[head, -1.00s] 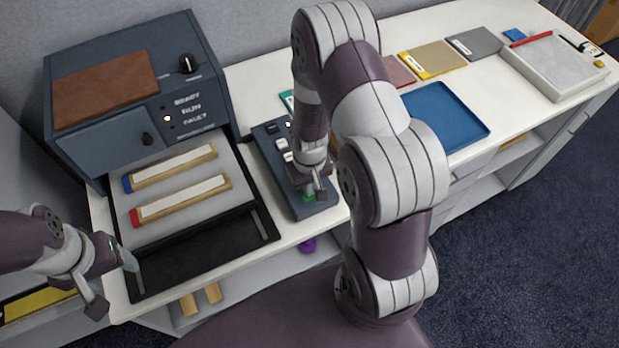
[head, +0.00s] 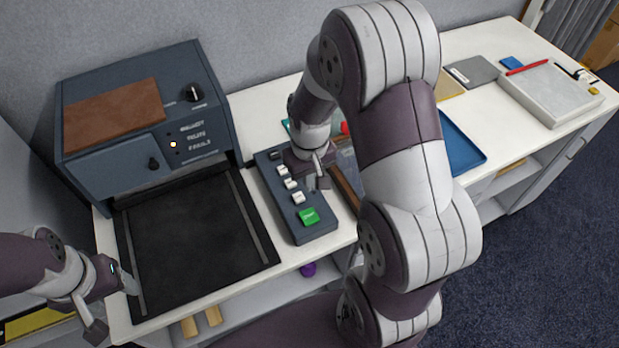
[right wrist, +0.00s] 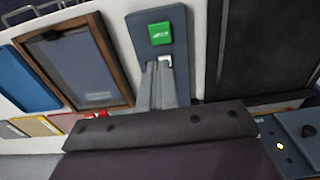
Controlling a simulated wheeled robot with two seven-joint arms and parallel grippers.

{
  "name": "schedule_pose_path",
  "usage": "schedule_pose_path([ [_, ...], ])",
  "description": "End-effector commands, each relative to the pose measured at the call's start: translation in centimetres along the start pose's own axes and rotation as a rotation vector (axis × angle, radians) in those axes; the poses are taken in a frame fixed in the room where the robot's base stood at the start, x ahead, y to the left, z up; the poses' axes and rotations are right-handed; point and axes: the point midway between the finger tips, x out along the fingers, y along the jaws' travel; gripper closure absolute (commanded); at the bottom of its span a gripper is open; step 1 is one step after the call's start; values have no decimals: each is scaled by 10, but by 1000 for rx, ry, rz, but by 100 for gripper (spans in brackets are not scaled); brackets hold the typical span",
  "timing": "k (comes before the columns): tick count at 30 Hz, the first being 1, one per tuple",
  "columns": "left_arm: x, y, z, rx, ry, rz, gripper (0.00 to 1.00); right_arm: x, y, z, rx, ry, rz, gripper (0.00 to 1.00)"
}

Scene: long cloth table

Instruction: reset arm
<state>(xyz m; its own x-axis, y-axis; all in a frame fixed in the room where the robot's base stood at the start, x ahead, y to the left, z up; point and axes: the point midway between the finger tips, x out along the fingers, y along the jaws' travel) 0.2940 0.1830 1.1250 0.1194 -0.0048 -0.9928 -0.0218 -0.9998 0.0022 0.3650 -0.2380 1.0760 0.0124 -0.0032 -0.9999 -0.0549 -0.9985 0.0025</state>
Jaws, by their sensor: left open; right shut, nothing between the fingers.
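My right gripper (head: 320,180) is shut and empty, above or at the grey button panel (head: 318,228), beside its white buttons. In the right wrist view its closed fingertips (right wrist: 157,68) are just short of the green button (right wrist: 160,33), overlapping a white button. I cannot tell whether they touch it. The green button (head: 309,216) is uncovered at the panel's near end in the head view. My left gripper (head: 112,300) is open and empty at the table's left front corner, next to the black tray bed.
A blue-grey machine (head: 140,120) with a lit amber light stands at the back left. Its black bed (head: 195,235) is bare. A wood-framed tray (right wrist: 85,65), a blue tray (head: 460,150) and a pale block (head: 550,95) lie to the right. My right arm hides part of the table.

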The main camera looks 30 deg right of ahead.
Motion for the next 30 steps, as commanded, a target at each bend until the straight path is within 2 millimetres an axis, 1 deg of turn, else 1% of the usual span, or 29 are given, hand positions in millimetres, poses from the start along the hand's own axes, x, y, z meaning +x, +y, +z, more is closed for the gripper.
schedule_pose_path([
  [21, 0, 0, 0, 0, 0, 0, 36, 1, 0, 0, 14, 5, 0, 100],
  [22, 0, 0, 0, 0, 0, 0, 36, 3, -1, 7, 24, -5, -1, 100],
  [24, 2, 0, 0, 0, 0, 0, 36, -2, -6, 25, 41, -5, -2, 100],
  [27, 10, 0, 1, 0, 0, 0, 36, -14, -24, 53, 19, 29, -3, 100],
  [30, 16, 0, 2, 0, 0, 0, 36, -24, -40, 73, -28, 71, -6, 100],
])
